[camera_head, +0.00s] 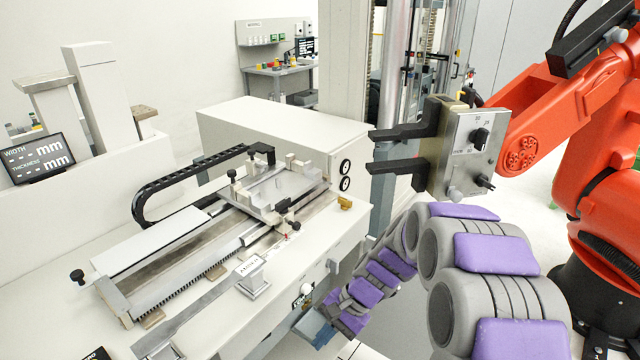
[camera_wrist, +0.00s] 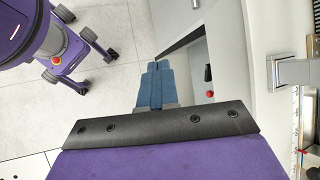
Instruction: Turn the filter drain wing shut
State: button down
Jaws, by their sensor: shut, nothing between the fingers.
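I cannot pick out the filter drain wing with certainty in either view. A small brass-yellow fitting (camera_head: 345,203) sits on the right end of the white machine top, but I cannot tell whether it is the wing. My gripper (camera_head: 314,328) is low beside the machine's front face in the head view, below the brass fitting. In the wrist view its two blue fingers (camera_wrist: 155,68) lie together, shut and empty. They point along a white panel with a dark recess. A small red knob (camera_wrist: 210,93) shows to the right of the fingers, apart from them.
The white machine (camera_head: 340,240) carries a sliding fixture (camera_head: 275,190) on top and has a pale round knob (camera_head: 306,289) on its front. An orange robot arm (camera_head: 560,110) with a black-jawed gripper (camera_head: 400,150) stands at the right. The wrist view shows open floor (camera_wrist: 110,90) left of the fingers.

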jog(key=s+d+r+n+h, duration=0.2)
jog(key=s+d+r, duration=0.1)
jog(key=s, duration=0.6)
jog(key=s+d+r+n+h, duration=0.2)
jog(key=s+d+r, duration=0.2)
jog(key=s, duration=0.5)
jog(key=s+d+r+n+h, duration=0.2)
jog(key=s+d, duration=0.4)
jog(key=s, duration=0.3)
notch_tip(320, 180, up, 2)
jog(key=shift+s+r+n+t+h, duration=0.2)
jog(key=shift+n+t+h, duration=0.1)
jog(key=shift+t+h, duration=0.15)
jog(key=shift+d, duration=0.1)
